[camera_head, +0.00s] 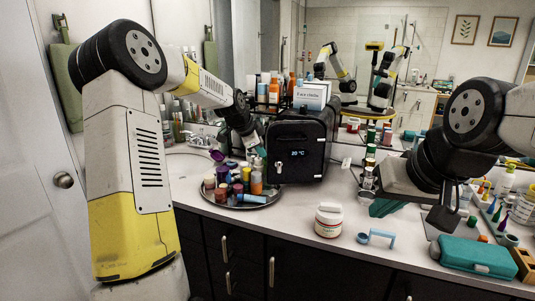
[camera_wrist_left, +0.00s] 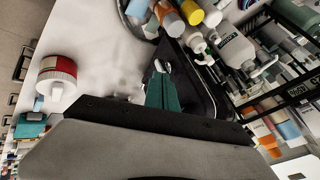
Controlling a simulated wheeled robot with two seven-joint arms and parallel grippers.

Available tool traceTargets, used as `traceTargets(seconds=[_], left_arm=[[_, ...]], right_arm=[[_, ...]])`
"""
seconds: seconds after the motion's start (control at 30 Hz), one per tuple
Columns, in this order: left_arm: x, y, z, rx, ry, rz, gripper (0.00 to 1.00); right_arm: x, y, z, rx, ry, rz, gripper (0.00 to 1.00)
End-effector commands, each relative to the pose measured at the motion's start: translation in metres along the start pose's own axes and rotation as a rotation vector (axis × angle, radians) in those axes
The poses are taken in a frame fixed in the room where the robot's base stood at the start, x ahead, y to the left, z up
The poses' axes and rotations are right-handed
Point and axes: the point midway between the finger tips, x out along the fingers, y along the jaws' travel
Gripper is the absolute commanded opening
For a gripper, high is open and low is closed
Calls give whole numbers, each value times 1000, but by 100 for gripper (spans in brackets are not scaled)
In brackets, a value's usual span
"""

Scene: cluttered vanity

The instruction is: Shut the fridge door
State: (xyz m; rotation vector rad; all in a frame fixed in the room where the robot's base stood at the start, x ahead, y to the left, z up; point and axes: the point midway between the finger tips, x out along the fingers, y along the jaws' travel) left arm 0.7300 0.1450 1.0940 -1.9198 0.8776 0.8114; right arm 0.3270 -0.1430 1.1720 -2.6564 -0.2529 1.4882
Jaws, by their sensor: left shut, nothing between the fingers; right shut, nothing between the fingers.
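The fridge (camera_head: 300,150) is a small black box on the counter, with a lit "20 °C" display and a pale latch on its front. I cannot tell whether its door is fully closed or slightly ajar. My left gripper (camera_head: 257,143) is shut and empty, close to the fridge's left side. In the left wrist view its teal fingertips (camera_wrist_left: 162,92) are together, beside a black surface with a rounded edge (camera_wrist_left: 200,92), which looks like part of the fridge. I cannot tell whether they touch. My right gripper (camera_head: 384,207) is shut and empty above the counter, right of the fridge.
A round tray (camera_head: 238,202) of bottles stands left of the fridge. A box of face cloths (camera_head: 311,95) and bottles are above it. A white jar (camera_head: 329,220), a blue holder (camera_head: 377,237) and a teal case (camera_head: 474,257) are in front and to the right. A mirror backs the counter.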

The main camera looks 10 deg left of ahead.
Motion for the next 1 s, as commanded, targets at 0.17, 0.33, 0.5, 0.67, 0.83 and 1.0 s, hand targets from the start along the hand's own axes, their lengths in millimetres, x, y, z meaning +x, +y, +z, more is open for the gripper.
traceTargets(seconds=[0.17, 0.33, 0.5, 0.67, 0.83, 1.0], left_arm=[[38, 2, -1, 1, 1, 5, 0], [75, 2, -1, 1, 0, 4, 0], [94, -15, 0, -2, 0, -1, 0], [102, -29, 0, -1, -1, 1, 0], [104, -34, 0, 0, -1, 1, 0], [104, -34, 0, 0, -1, 1, 0]], right_arm=[[0, 0, -1, 2, 0, -1, 0], [0, 0, -1, 2, 0, -1, 0], [0, 0, -1, 3, 0, -2, 0], [0, 0, -1, 3, 0, -2, 0], [0, 0, -1, 3, 0, -2, 0], [0, 0, -1, 3, 1, -2, 0]])
